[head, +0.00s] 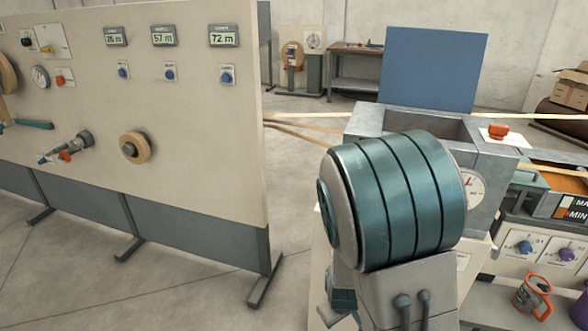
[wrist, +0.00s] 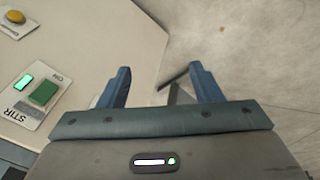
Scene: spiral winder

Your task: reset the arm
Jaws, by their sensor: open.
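My gripper (wrist: 163,82) shows in the wrist view with its two blue fingers apart and nothing between them. Below the fingers are the edge of a pale panel and the grey floor. To the left of the fingers is a plate marked STIR and ON, with a green button (wrist: 44,93) and a lit green lamp (wrist: 23,83). In the head view my teal and grey arm stands in front of the machine at centre right and hides part of it. My fingers cannot be made out in the head view.
A cream panel (head: 190,130) with gauges, valves and three readouts stands on the left. A grey tank (head: 375,118) with a raised blue lid (head: 433,68) is behind my arm. An orange jug (head: 533,298) is at lower right. Floor (head: 180,280) is clear before the panel.

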